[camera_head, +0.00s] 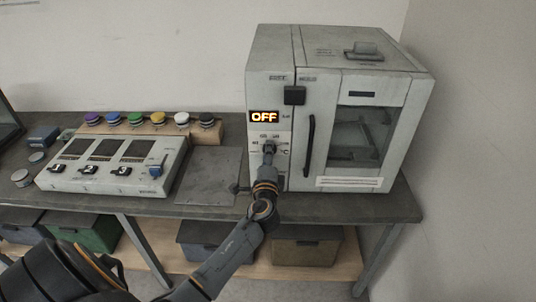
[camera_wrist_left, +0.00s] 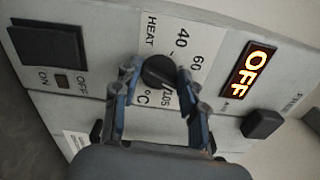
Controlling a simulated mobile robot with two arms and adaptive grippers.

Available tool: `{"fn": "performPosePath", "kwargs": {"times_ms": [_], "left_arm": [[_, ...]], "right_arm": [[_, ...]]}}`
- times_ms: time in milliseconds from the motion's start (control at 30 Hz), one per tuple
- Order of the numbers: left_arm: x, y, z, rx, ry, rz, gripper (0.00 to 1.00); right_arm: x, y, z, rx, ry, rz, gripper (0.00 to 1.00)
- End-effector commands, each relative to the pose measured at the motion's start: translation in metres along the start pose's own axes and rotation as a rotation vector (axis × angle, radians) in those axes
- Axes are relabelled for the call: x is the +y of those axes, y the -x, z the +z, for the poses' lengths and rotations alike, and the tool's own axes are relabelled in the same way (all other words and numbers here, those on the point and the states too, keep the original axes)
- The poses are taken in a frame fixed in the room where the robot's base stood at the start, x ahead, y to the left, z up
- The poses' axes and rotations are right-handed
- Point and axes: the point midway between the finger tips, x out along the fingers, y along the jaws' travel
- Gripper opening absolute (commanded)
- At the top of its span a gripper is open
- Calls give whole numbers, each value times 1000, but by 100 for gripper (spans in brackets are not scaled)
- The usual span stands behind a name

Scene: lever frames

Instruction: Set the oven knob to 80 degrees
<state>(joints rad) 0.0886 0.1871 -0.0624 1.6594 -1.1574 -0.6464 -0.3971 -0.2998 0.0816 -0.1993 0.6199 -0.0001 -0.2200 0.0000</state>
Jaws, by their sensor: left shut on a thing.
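The oven (camera_head: 365,120) is a white box with a glass door, standing on the right of the bench. Its display (camera_head: 264,117) reads OFF, and the display also shows in the left wrist view (camera_wrist_left: 252,77). The round dark knob (camera_wrist_left: 158,72) sits on the oven's control panel below the display, with 40, 60 and HEAT printed around it. My left gripper (camera_wrist_left: 158,78) is shut on the knob, one finger on each side. In the head view my left gripper (camera_head: 268,152) covers most of the knob. Part of the dial marking is hidden by the fingers. My right gripper is not in view.
A grey panel box (camera_head: 115,163) with several switches stands on the bench's left. Several coloured knobs (camera_head: 137,118) line a wooden strip behind it. A flat grey plate (camera_head: 208,176) lies beside the oven. An ON/OFF switch (camera_wrist_left: 50,45) is on the oven panel. Bins stand below.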

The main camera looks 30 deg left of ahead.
Motion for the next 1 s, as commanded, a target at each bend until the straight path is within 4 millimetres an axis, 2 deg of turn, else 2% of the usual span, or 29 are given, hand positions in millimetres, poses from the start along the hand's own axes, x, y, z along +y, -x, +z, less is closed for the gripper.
{"fn": "performPosePath", "kwargs": {"times_ms": [400,433,533,867,1000], "left_arm": [[3,1,-1,1,-8,5,11],[3,1,-1,1,-8,5,44],[3,1,-1,1,-7,5,63],[1,2,0,0,-7,2,63],[2,15,-1,1,-6,4,63]], "right_arm": [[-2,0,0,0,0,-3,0],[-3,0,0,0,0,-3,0],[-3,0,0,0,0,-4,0],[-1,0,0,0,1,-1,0],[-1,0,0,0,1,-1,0]]}}
